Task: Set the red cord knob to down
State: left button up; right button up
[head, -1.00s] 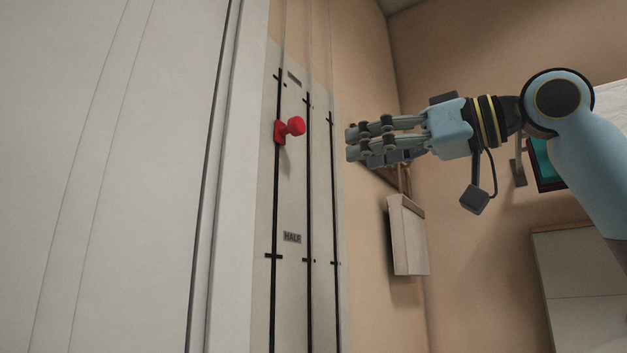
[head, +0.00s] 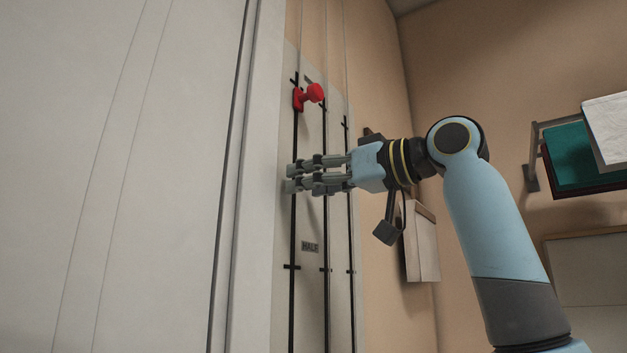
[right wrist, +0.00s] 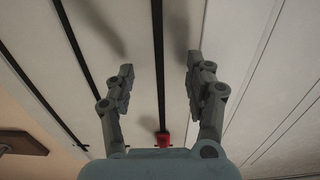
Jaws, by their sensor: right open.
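The red cord knob (head: 309,96) sits near the top of the leftmost black slot on the pale wall panel (head: 311,215), above the label HALF. My right gripper (head: 290,178) is below the knob in the head view, in front of the panel and apart from the knob. In the right wrist view, the right gripper (right wrist: 160,82) is open with nothing between its fingers. The knob (right wrist: 163,138) shows there at the bottom, partly hidden by the gripper's palm. My left gripper is not in view.
Two more black slots run beside the knob's slot. A big pale door or cabinet front (head: 120,180) stands close on the left. A pale hanging box (head: 421,240) is on the wall behind my right arm. Cloths (head: 580,160) hang on a rack at the right.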

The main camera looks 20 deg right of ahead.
jog(key=shift+c, duration=0.3)
grip_shut()
jog(key=c, duration=1)
grip_release()
jog(key=o, duration=1.1)
jog(key=shift+c, duration=0.2)
jog(key=shift+d, duration=0.1)
jog(key=v, duration=1.2)
